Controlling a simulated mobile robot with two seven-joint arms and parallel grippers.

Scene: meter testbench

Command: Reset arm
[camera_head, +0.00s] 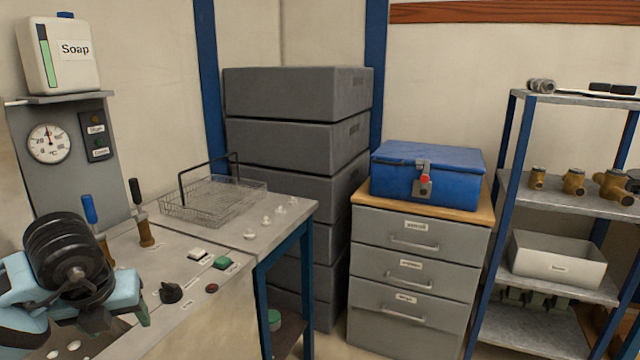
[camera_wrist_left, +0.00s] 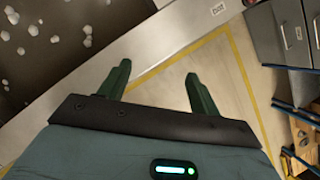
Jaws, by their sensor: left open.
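My left arm comes in at the lower left of the head view, bent over the testbench (camera_head: 200,290). My left gripper (camera_head: 143,316) is partly hidden behind its own wrist there, with dark green finger parts showing near the bench front. In the left wrist view the two green fingers of the left gripper (camera_wrist_left: 157,80) stand wide apart with nothing between them. They are above the bench's front edge (camera_wrist_left: 130,48) and the floor. My right gripper is in neither view.
On the bench are a black knob (camera_head: 171,292), a green button (camera_head: 222,262), two valve levers and a wire basket (camera_head: 213,203). Grey crates (camera_head: 297,95), a drawer cabinet (camera_head: 415,270) with a blue toolbox (camera_head: 427,180), and a shelf (camera_head: 560,193) stand behind. Floor with yellow tape (camera_wrist_left: 240,70) is clear.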

